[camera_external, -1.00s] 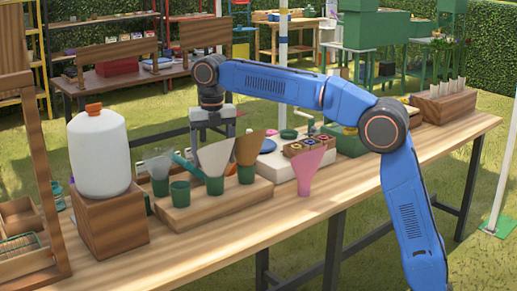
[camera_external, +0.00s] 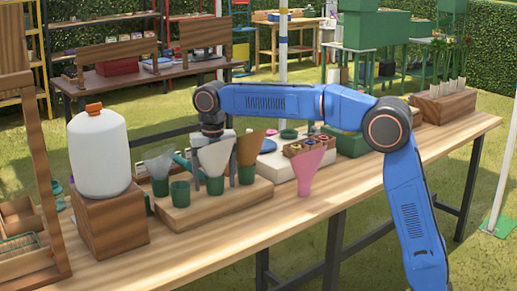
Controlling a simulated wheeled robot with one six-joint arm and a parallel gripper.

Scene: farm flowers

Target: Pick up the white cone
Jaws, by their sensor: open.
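The white cone (camera_external: 216,158) stands upright in a green cup (camera_external: 215,186) on a wooden board (camera_external: 228,204) on the table. My gripper (camera_external: 212,165) points down at this cone, and its open fingers are partly hidden behind it. I cannot tell whether the fingers touch the cone. A greyish, see-through cone (camera_external: 158,163) stands in a green cup to the left. A brown cone (camera_external: 249,148) stands in another green cup to the right.
A pink cone (camera_external: 309,168) stands on the table to the right. A white jug (camera_external: 98,153) with an orange cap stands on a wooden block (camera_external: 108,222) at the left. An empty green cup (camera_external: 180,194) stands near the white cone.

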